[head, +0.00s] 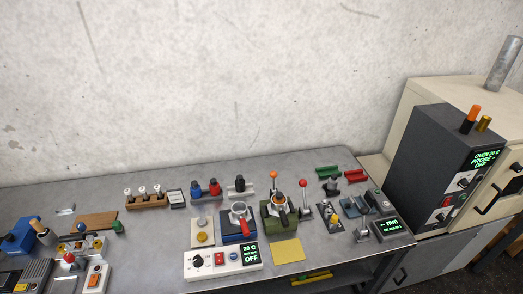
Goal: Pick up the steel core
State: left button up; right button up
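I cannot tell for certain which item is the steel core. A plain grey metal cylinder (504,63) stands upright on the cream cabinet at the far right. Several small grey metal parts also sit among the fixtures on the grey bench, too small to identify. Neither of my grippers shows in the head view.
The grey bench (145,247) holds a white control box (222,261), a green fixture (278,216), a wooden rack (147,201) and a yellow pad (288,251). A concrete wall (200,90) closes the back.

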aim_at(157, 188)
jog(key=u, duration=1.25)
